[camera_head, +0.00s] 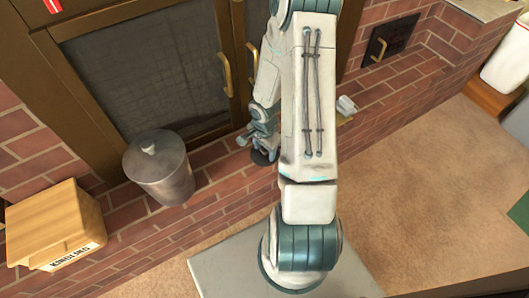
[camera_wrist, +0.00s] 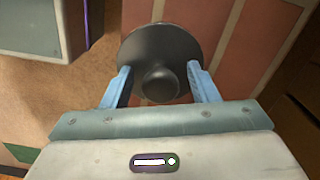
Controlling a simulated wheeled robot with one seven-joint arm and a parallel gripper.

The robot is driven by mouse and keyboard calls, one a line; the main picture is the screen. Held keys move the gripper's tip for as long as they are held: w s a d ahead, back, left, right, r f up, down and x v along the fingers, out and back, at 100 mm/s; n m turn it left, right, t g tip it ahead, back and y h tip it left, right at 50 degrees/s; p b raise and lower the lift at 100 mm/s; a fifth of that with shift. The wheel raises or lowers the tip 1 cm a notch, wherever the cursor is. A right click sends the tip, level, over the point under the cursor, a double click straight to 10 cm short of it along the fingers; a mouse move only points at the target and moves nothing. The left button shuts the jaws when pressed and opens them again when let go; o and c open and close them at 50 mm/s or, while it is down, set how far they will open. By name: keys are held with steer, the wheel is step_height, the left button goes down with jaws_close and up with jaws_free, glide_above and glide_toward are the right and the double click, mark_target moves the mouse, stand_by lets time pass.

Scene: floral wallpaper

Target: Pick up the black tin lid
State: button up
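The black tin lid (camera_wrist: 160,42) is a dark round disc with a round knob facing the wrist camera. In the wrist view it lies over reddish brick, just beyond my fingers. My gripper (camera_wrist: 160,86) is open, with one blue finger on each side of the knob and a visible gap on both sides. Whether the fingers reach down to the lid's disc I cannot tell. In the head view the lid (camera_head: 262,158) shows only as a dark patch at the brick ledge, right below my gripper (camera_head: 257,143), and is mostly hidden by the arm.
A grey metal canister with a lid (camera_head: 160,170) stands left on the brick hearth. A wooden kindling box (camera_head: 55,228) is at the far left. A fireplace screen with handles (camera_head: 150,70) rises behind. A small pale object (camera_head: 346,105) lies right of my arm. Brown floor is open at right.

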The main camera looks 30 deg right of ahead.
steer(key=c, duration=0.9)
steer(key=shift+o, duration=0.2)
